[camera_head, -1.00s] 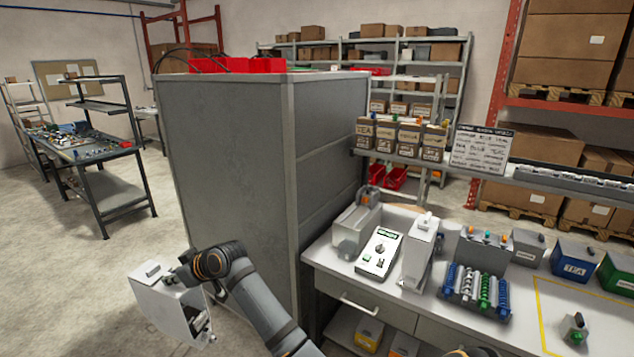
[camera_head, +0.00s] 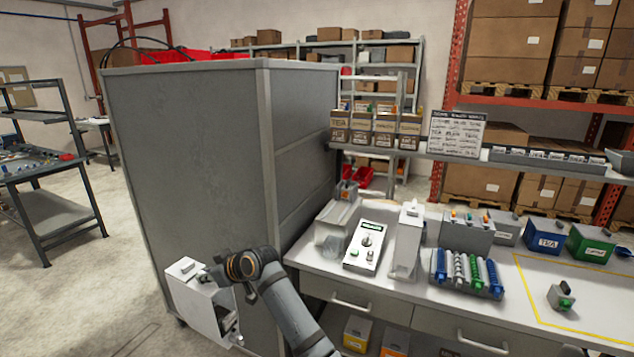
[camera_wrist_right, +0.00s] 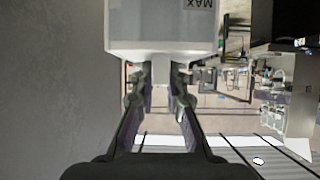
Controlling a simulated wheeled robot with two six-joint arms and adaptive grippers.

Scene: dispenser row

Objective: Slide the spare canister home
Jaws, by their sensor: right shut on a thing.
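My right gripper (camera_head: 212,275) is shut on a white canister (camera_head: 196,306) and holds it in the air in front of the grey cabinet. In the right wrist view the canister (camera_wrist_right: 160,28) fills the top, with an upside-down "MAX" mark. The gripper's fingers (camera_wrist_right: 161,85) are on either side of its narrow pale grip part. On the bench to the right stand a grey unit (camera_head: 337,222), a control box (camera_head: 366,247) with a dial and green button, and a similar upright white canister-like unit (camera_head: 407,244). The held canister is apart from all of them. My left gripper is not in view.
The tall grey cabinet (camera_head: 190,150) stands close behind the held canister, beside the bench (camera_head: 450,318). Farther right are a rack of coloured parts (camera_head: 468,270), a blue bin (camera_head: 546,238) and a green bin (camera_head: 590,244). Open floor lies at left.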

